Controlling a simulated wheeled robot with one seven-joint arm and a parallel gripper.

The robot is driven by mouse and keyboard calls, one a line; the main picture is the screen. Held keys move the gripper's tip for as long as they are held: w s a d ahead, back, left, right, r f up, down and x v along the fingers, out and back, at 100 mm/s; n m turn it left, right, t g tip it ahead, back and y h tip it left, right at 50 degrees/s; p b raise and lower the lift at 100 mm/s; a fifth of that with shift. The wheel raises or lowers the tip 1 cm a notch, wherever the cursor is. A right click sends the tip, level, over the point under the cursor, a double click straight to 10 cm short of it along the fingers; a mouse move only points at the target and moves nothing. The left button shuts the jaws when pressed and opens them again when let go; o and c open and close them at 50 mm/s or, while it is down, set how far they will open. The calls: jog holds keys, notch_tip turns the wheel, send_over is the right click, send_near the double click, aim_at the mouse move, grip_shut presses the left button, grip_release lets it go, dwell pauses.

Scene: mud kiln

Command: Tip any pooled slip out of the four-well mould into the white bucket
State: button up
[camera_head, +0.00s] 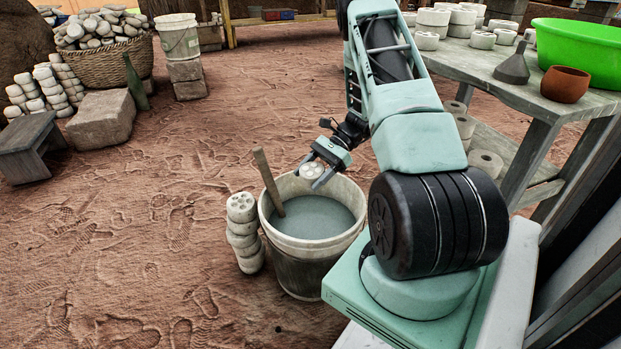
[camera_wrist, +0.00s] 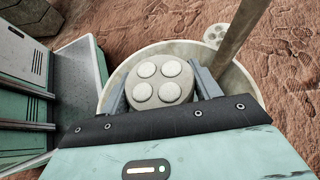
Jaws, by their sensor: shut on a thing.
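My gripper (camera_head: 312,175) is shut on a round, pale four-well mould (camera_head: 313,169), over the far rim area of a white bucket (camera_head: 279,190). The bucket holds grey liquid slip (camera_head: 325,219), with a wooden stick (camera_head: 268,181) leaning in it. In the wrist view the mould (camera_wrist: 159,83) sits between the two fingers of my gripper (camera_wrist: 161,90), its wells facing this camera. The four wells look pale and round; I cannot tell whether slip is pooled in them. The bucket rim (camera_wrist: 125,72) shows behind the mould.
A stack of similar round moulds (camera_head: 243,232) stands just left of the bucket. A table (camera_head: 500,75) with a green basin (camera_head: 578,50), a funnel (camera_head: 512,66) and a clay pot (camera_head: 565,84) is at right. Another pale bucket (camera_head: 179,38) stands on blocks at back left. Open dirt floor lies left.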

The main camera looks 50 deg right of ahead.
jog(key=g+h, duration=0.1)
jog(key=h, duration=0.4)
jog(key=shift+w, duration=0.1)
jog(key=g+h+p, duration=0.1)
jog(key=h, duration=0.2)
jog(key=g+h, duration=0.1)
jog(key=h, duration=0.2)
jog(key=shift+d+p, duration=0.1)
jog(key=shift+p, duration=0.3)
jog(key=shift+d+r+g+h+p, duration=0.1)
jog(key=shift+r+g+h+p, duration=0.15)
jog(key=shift+h+p, duration=0.75)
jog(key=g+h+p, duration=0.1)
jog(key=h+p, duration=0.1)
jog(key=shift+p, duration=0.4)
jog(key=h+p, duration=0.1)
jog(key=p, duration=0.2)
jog(key=shift+d+h, duration=0.1)
jog(key=shift+h, duration=0.3)
jog(key=h+p, duration=0.2)
jog(key=p, duration=0.2)
jog(key=shift+d+g+p, duration=0.1)
jog(key=shift+g+p, duration=0.25)
jog(key=shift+p, duration=0.05)
jog(key=shift+s+f+h, duration=0.25)
jog(key=shift+f+h, duration=0.05)
jog(key=shift+h, duration=0.3)
jog(key=shift+w+r, duration=0.1)
jog(key=shift+r, duration=0.05)
